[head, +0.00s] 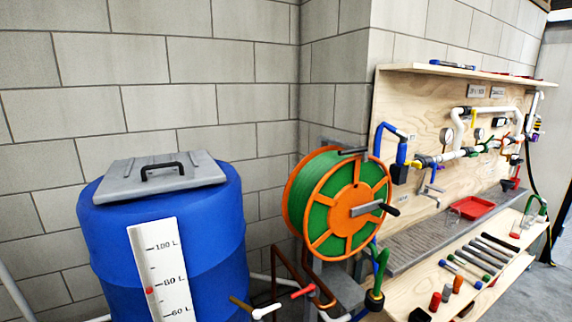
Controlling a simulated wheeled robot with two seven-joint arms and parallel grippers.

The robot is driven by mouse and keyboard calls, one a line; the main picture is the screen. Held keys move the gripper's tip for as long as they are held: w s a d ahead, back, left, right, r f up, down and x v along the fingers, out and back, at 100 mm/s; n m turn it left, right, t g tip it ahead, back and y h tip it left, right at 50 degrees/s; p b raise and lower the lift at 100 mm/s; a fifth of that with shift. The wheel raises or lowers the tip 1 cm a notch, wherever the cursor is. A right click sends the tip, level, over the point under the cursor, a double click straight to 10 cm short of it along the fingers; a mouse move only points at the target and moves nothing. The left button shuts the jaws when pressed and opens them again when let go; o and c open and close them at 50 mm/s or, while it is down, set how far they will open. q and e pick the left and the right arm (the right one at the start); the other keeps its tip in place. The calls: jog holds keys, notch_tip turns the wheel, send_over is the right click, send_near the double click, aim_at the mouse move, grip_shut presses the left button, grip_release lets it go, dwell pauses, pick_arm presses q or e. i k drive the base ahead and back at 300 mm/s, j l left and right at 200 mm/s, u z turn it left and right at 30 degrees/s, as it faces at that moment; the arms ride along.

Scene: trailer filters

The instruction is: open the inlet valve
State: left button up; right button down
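Several valve-like fittings show in the head view, and I cannot tell for sure which is the inlet valve. A red lever (303,292) sits on piping low in front of the hose reel. A brown lever on a white fitting (266,311) is to its left, near the picture's bottom edge. A yellow fitting (421,161) joins the blue pipe (390,134) to white piping on the wooden panel (440,118). Whether any valve is open or shut is too small to tell. Neither of my grippers is in view.
A blue barrel (165,235) with a grey lid (158,176) and a level scale stands left. An orange and green hose reel (340,203) stands at the centre.

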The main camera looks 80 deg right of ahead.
aim_at(434, 166)
jog(key=k+l+z, duration=0.3)
jog(key=k+z, duration=0.15)
jog(key=k+l+z, duration=0.45)
jog(key=i+z, duration=0.1)
jog(key=z, duration=2.2)
jog(key=i+l, duration=0.2)
jog(key=l, duration=0.15)
jog(key=i+l+u, duration=0.1)
jog(key=i+l, duration=0.3)
jog(key=l, duration=0.25)
jog(key=i+l, duration=0.2)
jog(key=l, duration=0.15)
jog(key=i+l+u, duration=0.1)
jog(key=i+l, duration=0.1)
jog(key=l, duration=0.1)
